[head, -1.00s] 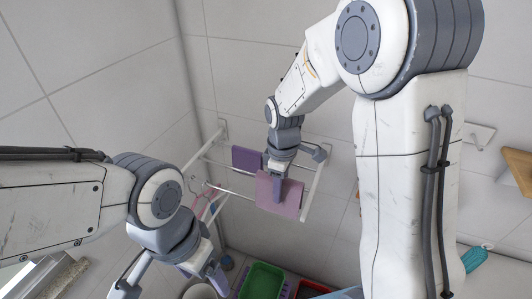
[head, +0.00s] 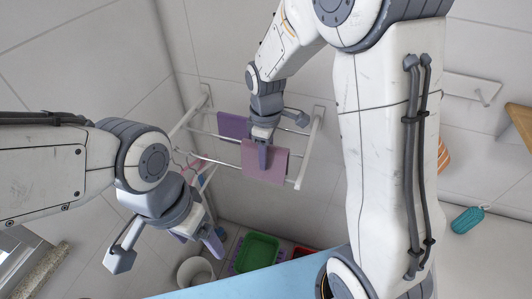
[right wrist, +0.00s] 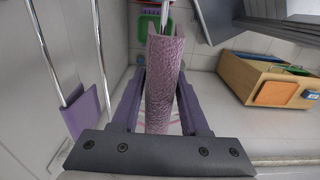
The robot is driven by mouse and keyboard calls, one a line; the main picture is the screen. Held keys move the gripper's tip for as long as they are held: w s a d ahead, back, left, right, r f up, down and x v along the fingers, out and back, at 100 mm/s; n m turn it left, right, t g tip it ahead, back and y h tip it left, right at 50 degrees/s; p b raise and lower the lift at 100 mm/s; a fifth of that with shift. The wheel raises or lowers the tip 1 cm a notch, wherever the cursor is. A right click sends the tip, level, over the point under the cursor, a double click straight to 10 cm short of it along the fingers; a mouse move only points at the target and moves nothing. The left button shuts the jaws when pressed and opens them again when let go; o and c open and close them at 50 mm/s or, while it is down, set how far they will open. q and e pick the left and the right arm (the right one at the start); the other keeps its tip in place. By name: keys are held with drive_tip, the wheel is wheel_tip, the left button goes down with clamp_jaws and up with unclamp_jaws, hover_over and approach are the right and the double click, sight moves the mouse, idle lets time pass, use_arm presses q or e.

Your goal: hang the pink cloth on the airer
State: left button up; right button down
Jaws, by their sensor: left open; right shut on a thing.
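The pink cloth (head: 262,172) is on the front part of the white wall-mounted airer (head: 313,150) in the head view. It appears folded over the front rail, which comes out at its left edge. My right gripper (head: 263,158) is shut on the cloth from above. In the right wrist view, the folded pink cloth (right wrist: 163,85) stands between my two fingers (right wrist: 160,100), and a rail shows beyond it. My left gripper (head: 166,250) is open and empty, lower left of the airer. The cloth's underside is hidden.
A purple cloth (head: 233,126) hangs behind and left of the pink one; it also shows in the right wrist view (right wrist: 85,112). Below are a green tub (head: 258,253), a white bin (head: 195,271) and a blue surface (head: 290,280). A wooden box (right wrist: 262,85) is at right.

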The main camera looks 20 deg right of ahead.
sight(266, 179)
wheel_tip(266, 179, down, 6)
drive_tip(key=b, duration=0.5)
drive_tip(key=shift+f, duration=0.2)
drive_tip(key=shift+f+b, duration=1.3)
drive_tip(key=shift+f, duration=0.65)
drive_tip(key=shift+c, duration=1.7)
unclamp_jaws()
drive_tip(key=shift+r, duration=0.15)
